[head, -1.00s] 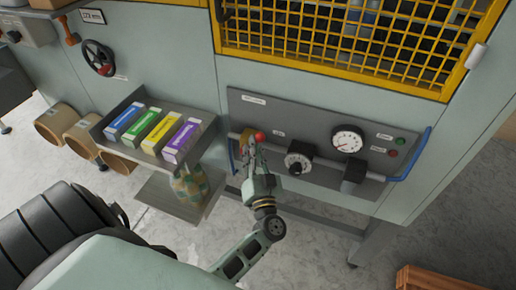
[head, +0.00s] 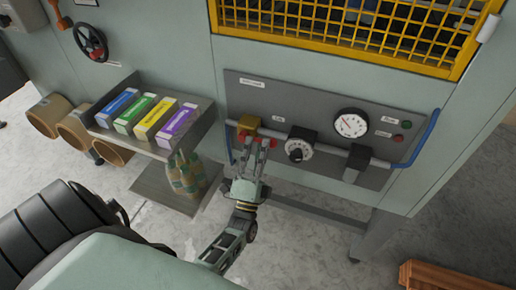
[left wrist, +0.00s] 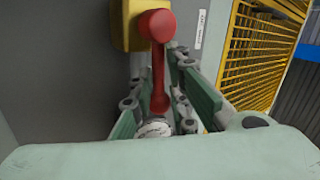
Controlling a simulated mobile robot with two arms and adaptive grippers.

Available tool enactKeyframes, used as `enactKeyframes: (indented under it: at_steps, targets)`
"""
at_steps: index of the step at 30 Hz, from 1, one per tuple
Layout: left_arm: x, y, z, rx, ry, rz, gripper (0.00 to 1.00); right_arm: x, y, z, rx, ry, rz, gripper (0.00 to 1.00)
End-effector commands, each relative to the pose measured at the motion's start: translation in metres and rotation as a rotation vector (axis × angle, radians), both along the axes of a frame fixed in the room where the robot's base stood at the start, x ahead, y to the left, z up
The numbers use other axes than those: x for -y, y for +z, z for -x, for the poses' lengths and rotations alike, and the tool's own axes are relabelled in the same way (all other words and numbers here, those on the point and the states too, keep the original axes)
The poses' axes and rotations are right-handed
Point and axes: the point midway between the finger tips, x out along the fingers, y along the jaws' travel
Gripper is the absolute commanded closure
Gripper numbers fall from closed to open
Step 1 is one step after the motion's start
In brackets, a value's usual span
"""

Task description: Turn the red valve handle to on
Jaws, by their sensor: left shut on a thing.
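The red valve handle (left wrist: 160,85) has a rounded red end and a straight bar, seen in front of the yellow valve body (left wrist: 127,25) in the left wrist view. The bar runs down between the fingers of my left gripper (left wrist: 155,100), which is shut on it. In the head view, my left gripper (head: 256,148) is just below the yellow valve body (head: 249,123) on the pipe at the panel's left. Red parts of the handle (head: 242,137) show beside the fingers; the rest is hidden. My right gripper is not in view.
Left of the gripper is a metal shelf (head: 205,125) with coloured boxes. Yellow mesh (head: 340,30) is above.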

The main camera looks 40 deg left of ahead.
Motion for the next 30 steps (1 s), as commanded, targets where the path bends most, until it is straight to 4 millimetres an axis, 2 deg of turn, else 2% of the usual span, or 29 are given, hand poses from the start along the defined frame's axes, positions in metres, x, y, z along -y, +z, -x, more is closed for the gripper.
enactKeyframes:
  at_steps: [12, 29, 30]
  targets:
    - [-0.003, -0.010, -0.001, -0.046, 0.001, -0.201, 1.00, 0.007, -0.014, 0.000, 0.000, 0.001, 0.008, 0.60]
    - [-0.002, -0.019, 0.002, -0.072, -0.002, -0.231, 1.00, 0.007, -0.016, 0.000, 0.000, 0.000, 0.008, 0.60]
    - [-0.002, -0.019, 0.001, -0.072, -0.002, -0.231, 0.82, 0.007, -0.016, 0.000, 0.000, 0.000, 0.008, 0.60]
